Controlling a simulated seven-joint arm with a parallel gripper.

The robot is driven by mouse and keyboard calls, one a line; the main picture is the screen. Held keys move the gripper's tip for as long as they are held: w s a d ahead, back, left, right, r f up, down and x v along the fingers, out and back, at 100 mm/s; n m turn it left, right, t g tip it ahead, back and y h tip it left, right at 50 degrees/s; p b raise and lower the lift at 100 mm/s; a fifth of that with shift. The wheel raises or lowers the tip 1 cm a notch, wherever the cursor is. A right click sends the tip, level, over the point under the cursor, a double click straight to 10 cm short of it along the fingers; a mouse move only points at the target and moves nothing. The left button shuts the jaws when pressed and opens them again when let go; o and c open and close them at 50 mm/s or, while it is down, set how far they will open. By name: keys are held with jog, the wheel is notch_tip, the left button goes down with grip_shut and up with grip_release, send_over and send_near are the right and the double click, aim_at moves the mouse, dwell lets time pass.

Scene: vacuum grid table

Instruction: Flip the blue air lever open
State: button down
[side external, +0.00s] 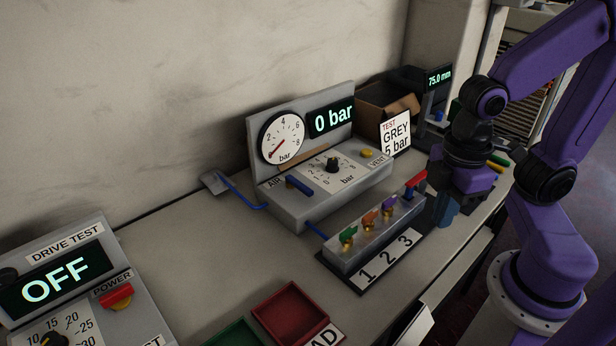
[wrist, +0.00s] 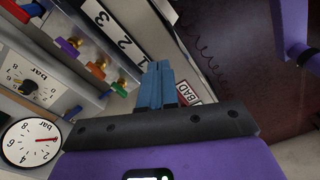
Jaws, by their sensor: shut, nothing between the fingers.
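The blue air lever (side external: 299,185) sits on the front left of the grey regulator box (side external: 290,213), beside the AIR label. It lies at a slant, low against the box. A small blue part by the dial gauge in the wrist view (wrist: 72,112) looks like the same lever. My gripper (side external: 446,210) is well to the right of the lever, past the valve block, pointing down. Its blue fingers (wrist: 158,80) are shut together with nothing between them. My gripper is not touching the lever.
A valve block (side external: 372,238) with green, orange, purple and red handles stands between my gripper and the lever. The gauge (side external: 283,138) reads near zero and the display (side external: 331,118) shows 0 bar. A red tray (side external: 290,312) and a drive test box (side external: 120,312) are nearer the camera.

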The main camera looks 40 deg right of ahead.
aim_at(299, 188)
jog(key=w+a+n, duration=0.1)
jog(key=w+a, duration=0.1)
jog(key=w, duration=0.7)
jog(key=w+d+n+y, duration=0.2)
jog(key=w+d, duration=0.3)
jog(key=w, duration=0.6)
jog(key=w+d+f+n+y, duration=0.1)
jog(key=w+d, duration=0.4)
jog(key=w, duration=0.7)
jog(key=shift+d+f+n+y, duration=0.35)
jog(key=shift+n+y, duration=0.15)
jog(key=shift+n, duration=0.1)
jog(key=x, duration=0.9)
jog(key=shift+f, duration=0.3)
jog(key=a, duration=0.2)
jog(key=shift+a+f, duration=0.15)
jog(key=shift+a, duration=1)
